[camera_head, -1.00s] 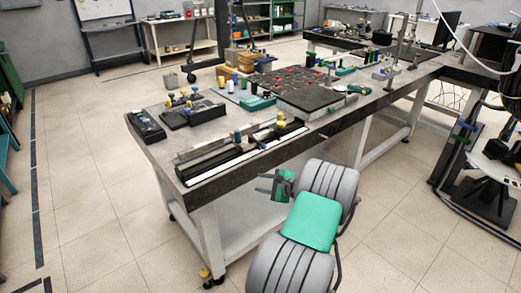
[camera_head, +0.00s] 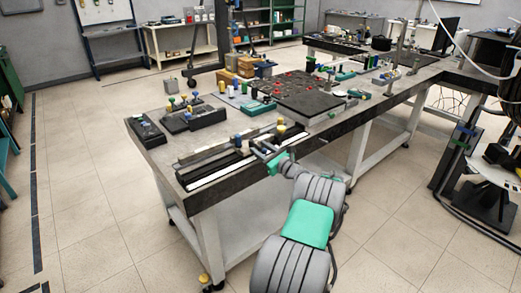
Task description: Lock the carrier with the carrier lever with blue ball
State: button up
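The rail assembly (camera_head: 215,176) lies along the front edge of the workbench, with dark and light parallel strips. A small blue-topped part (camera_head: 238,139), likely the blue-ball lever, stands up on it. A yellow-topped part (camera_head: 281,127) stands farther right on the same assembly. The carrier's outline is too small to tell apart from the dark rail parts. My gripper (camera_head: 258,150) is over the front edge of the rail, right of the blue top and below the yellow one. Its fingers look spread, with nothing seen between them. I cannot tell whether it touches the rail.
A black box (camera_head: 147,131) and a dark block with colored knobs (camera_head: 194,118) sit at the bench's left end. A dark flat plate (camera_head: 309,104) lies behind the rail to the right. The bench's front edge (camera_head: 240,180) runs below my gripper. Floor at left is clear.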

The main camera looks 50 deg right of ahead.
jog(key=shift+c, duration=0.5)
grip_shut()
dwell(0.9)
